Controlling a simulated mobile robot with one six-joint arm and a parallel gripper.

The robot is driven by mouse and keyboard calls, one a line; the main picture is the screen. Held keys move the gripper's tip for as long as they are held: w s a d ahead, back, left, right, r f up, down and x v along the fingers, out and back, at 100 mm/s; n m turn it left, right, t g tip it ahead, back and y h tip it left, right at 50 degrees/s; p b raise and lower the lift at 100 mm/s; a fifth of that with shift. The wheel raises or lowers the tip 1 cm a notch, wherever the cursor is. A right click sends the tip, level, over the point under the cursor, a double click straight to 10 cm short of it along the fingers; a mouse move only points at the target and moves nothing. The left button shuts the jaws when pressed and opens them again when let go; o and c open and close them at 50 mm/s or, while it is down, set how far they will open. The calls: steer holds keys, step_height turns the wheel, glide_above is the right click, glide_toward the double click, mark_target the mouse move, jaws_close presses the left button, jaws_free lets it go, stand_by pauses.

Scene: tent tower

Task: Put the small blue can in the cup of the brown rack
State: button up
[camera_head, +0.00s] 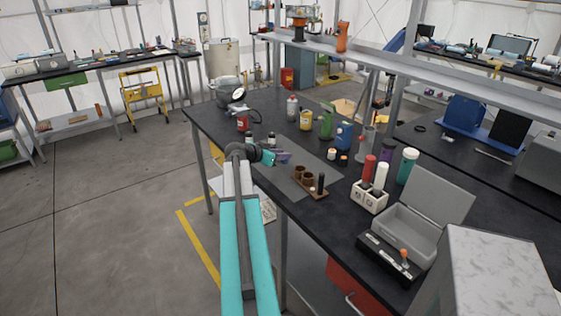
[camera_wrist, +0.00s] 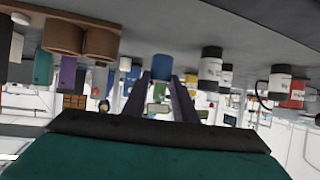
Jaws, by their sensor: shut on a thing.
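The small blue can (camera_wrist: 162,67) shows between the purple fingers of my gripper (camera_wrist: 161,84) in the wrist view, which is upside down. My gripper (camera_head: 283,157) is shut on it, over the near left part of the dark bench in the head view. I cannot make out the can clearly there. The rack also shows at upper left in the wrist view (camera_wrist: 75,14).
Small white jars with black caps (camera_wrist: 210,68) stand near my gripper. Behind are a yellow can (camera_head: 306,121), a green can (camera_head: 327,122) and a larger blue container (camera_head: 344,135). A white holder (camera_head: 369,197) with bottles and an open grey case (camera_head: 408,232) stand to the right.

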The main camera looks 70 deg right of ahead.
steer(key=shift+f+p, duration=0.4)
steer(key=shift+f, duration=0.85)
steer(key=shift+f, duration=0.15)
steer(key=o, duration=1)
steer(key=shift+r, duration=0.25)
steer(key=shift+w+a, duration=0.1)
steer(key=shift+a, duration=0.2)
steer(key=b+v, duration=0.3)
steer(key=v, duration=0.8)
steer(key=shift+w+a+r, duration=0.1)
steer(key=shift+w+r, duration=0.05)
